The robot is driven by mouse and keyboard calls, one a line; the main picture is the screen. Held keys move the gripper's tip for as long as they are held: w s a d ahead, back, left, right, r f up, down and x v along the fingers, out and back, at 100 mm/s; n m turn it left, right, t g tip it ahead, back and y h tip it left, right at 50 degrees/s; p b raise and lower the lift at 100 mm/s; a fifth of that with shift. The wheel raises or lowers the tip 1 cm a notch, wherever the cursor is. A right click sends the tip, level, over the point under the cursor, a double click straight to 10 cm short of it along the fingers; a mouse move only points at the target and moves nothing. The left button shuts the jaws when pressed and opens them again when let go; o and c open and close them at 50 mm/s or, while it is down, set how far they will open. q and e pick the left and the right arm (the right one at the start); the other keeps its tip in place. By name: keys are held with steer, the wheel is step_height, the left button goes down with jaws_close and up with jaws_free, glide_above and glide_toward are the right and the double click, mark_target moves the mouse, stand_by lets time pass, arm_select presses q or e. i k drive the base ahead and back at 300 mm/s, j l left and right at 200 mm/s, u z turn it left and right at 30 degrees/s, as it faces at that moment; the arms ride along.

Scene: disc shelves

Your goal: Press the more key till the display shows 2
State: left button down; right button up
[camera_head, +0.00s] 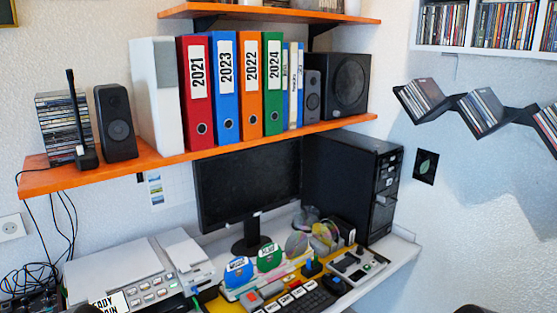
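A grey-white machine (115,262) with a panel of several small pale buttons (153,292) stands on the desk at the lower left. The lettering on the keys is too small to read, so I cannot tell which is the more key. I cannot make out a display or its number. Neither gripper shows clearly; only dark rounded shapes touch the bottom edge.
A black monitor (248,184) and a computer tower (384,190) stand behind the desk items. An orange shelf (250,135) with binders hangs above. Cables lie at the lower left.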

mark_target(145, 287)
steer(key=u, duration=1.25)
